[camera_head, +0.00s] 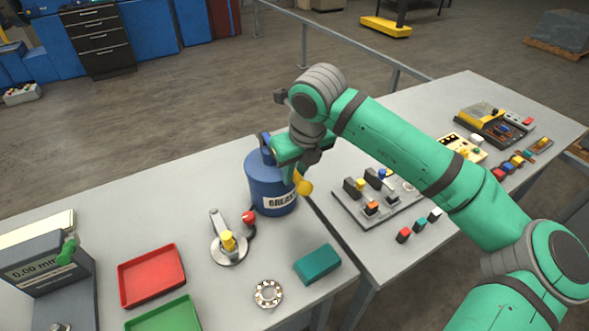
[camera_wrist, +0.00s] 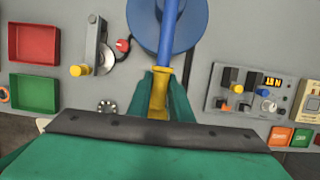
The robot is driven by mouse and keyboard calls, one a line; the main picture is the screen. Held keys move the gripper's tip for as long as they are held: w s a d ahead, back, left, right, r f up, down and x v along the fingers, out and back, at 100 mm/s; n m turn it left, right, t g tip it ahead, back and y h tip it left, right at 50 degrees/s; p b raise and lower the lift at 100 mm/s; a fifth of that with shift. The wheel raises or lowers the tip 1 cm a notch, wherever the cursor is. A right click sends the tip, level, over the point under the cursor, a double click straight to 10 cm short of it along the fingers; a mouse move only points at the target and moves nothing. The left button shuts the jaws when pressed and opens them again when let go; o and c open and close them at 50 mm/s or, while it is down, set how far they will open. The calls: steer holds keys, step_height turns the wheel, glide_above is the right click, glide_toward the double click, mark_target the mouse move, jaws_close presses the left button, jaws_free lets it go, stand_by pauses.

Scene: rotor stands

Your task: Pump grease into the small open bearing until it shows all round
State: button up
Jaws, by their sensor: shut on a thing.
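A blue drum (camera_head: 268,188) labelled GREASE stands near the right edge of the near-left table; its top also shows in the wrist view (camera_wrist: 190,38). A blue lever (camera_wrist: 168,40) with a yellow grip (camera_wrist: 160,88) runs out over it. My gripper (camera_wrist: 159,95) is shut on the yellow grip; in the head view my gripper (camera_head: 297,170) is beside the drum's upper right. A small ring bearing (camera_head: 268,294) lies flat in front of the drum, apart from it. It is partly hidden in the wrist view (camera_wrist: 106,106). I cannot make out grease on it.
A metal fixture (camera_head: 229,247) with a yellow knob and red ball stands left of the drum. A red tray (camera_head: 152,275), green tray (camera_head: 165,318) and gauge (camera_head: 48,265) are further left. A teal block (camera_head: 317,264) lies right of the bearing.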

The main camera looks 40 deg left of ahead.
steer(key=shift+f, duration=0.4)
steer(key=shift+r, duration=0.15)
steer(key=shift+r, duration=2.4)
steer(key=o, duration=0.9)
steer(key=shift+r, duration=3.5)
